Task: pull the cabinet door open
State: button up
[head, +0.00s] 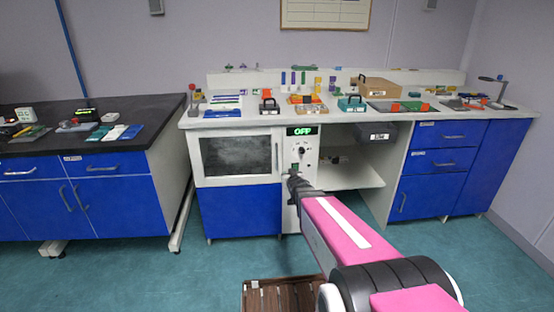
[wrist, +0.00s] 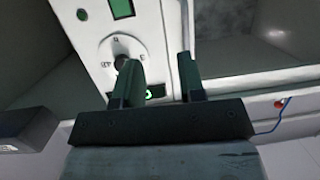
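A white cabinet door (head: 204,181) with a dark glass window is closed at the left of the white bench. A slim vertical handle (head: 277,156) shows at its right edge. Plain blue cabinet fronts (head: 240,210) are below it. My gripper (head: 293,179) is in front of the narrow control panel (head: 304,152), just right of the door and low. In the wrist view my gripper (wrist: 161,73) has two fingers spread apart with nothing seen between them. The panel's round dial (wrist: 122,60) is behind the left finger. No contact with a handle is visible.
Right of the panel is an open bay with a white shelf (head: 345,178). Blue drawers (head: 440,160) stand further right. A dark-topped bench (head: 100,130) stands left. A brown slatted wooden item (head: 285,293) lies on the floor in front. The teal floor before the glass door is clear.

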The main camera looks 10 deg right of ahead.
aim_at(277, 158)
jog(key=w+a+r, duration=0.1)
jog(key=w, duration=0.3)
jog(key=w+a+n+t+y, duration=0.1)
jog(key=w+a, duration=0.1)
jog(key=w, duration=0.2)
jog(key=w+a+r+t+y, duration=0.1)
jog(key=w, duration=0.3)
jog(key=shift+w+a+r, duration=0.25)
jog(key=shift+a+r, duration=0.05)
grip_shut()
